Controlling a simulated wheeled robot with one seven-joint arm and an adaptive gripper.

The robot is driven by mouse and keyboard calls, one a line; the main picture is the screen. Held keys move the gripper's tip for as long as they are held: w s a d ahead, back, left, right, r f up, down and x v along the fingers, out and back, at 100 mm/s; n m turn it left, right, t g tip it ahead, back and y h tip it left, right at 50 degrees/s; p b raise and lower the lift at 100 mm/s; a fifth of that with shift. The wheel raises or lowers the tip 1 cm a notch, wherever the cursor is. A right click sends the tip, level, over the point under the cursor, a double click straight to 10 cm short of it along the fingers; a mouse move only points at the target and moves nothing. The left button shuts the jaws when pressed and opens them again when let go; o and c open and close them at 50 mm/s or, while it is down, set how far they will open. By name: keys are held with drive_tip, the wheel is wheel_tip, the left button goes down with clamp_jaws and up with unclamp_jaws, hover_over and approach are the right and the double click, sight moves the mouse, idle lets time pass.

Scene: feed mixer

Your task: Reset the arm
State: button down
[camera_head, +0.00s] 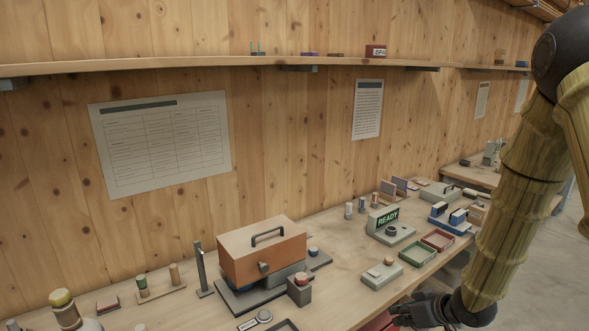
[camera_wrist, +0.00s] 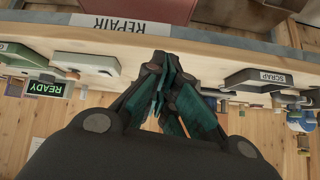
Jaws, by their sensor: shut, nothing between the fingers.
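My arm (camera_head: 520,170) comes down along the right side of the head view, in front of the bench. My gripper (camera_head: 422,312) is at the bottom of that view, beside the bench's front edge. It also shows in the wrist view (camera_wrist: 166,62), with its dark green fingers together and nothing between them. The wrist picture looks upside down, with the bench edge and a REPAIR label (camera_wrist: 120,24) beyond the fingertips. My gripper touches no object that I can make out.
The bench (camera_head: 345,278) holds an orange-brown box with a handle (camera_head: 262,250), a READY unit (camera_head: 389,225), a green tray (camera_head: 418,254) and a red tray (camera_head: 437,239). A SCRAP-labelled bin (camera_wrist: 258,77) shows in the wrist view. A shelf (camera_head: 200,62) runs along the wall. Floor is open at far right.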

drive_tip(key=s+a+f+m+g+h, duration=0.1)
drive_tip(key=s+a+f+m+g, duration=0.1)
drive_tip(key=s+f, duration=0.7)
drive_tip(key=s+a+f+m+g+h, duration=0.1)
drive_tip(key=s+a+f+m, duration=0.1)
drive_tip(key=s+f, duration=0.75)
drive_tip(key=s+f+g+h, duration=0.1)
drive_tip(key=s+f+g, duration=0.1)
drive_tip(key=s+f, duration=0.3)
drive_tip(key=s+f+m+g+h, duration=0.1)
drive_tip(key=s+f, duration=0.4)
drive_tip(key=s, duration=0.8)
drive_tip(key=shift+s+a+f+m+g+h, duration=0.3)
drive_tip(key=shift+s+f+g+h, duration=0.1)
drive_tip(key=shift+g+h, duration=0.15)
drive_tip(key=shift+w, duration=0.1)
